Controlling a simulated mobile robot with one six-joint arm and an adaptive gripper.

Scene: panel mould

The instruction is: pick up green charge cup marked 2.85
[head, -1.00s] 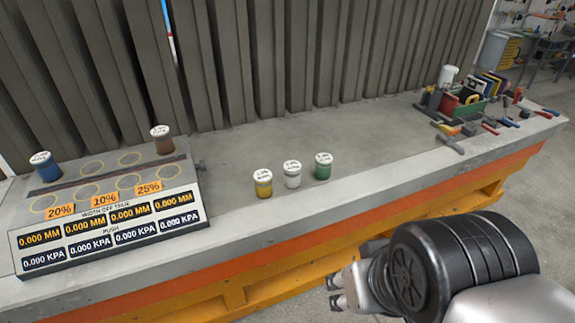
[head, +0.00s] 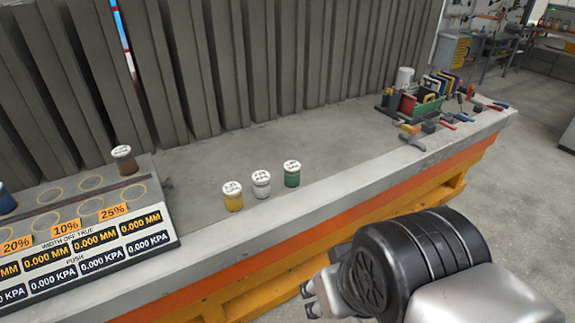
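The green charge cup (head: 292,174) stands upright on the grey bench, with a white lid whose small print I cannot read. It is the rightmost of three cups in a row, beside the white cup (head: 261,184) and the yellow cup (head: 233,196). My gripper (head: 309,299) is low in front of the bench, below and apart from the cups. Its small fingertips show at the left end of my arm. They are too small and partly turned away to tell whether they are open or shut. I see nothing held in it.
A panel (head: 84,245) with ringed spots and readouts stands at the left, bearing a brown cup (head: 124,160) and a blue cup (head: 6,199). Tools and a green crate (head: 428,106) occupy the bench's right end. The bench (head: 340,135) between is clear. A ribbed grey wall (head: 250,70) stands behind.

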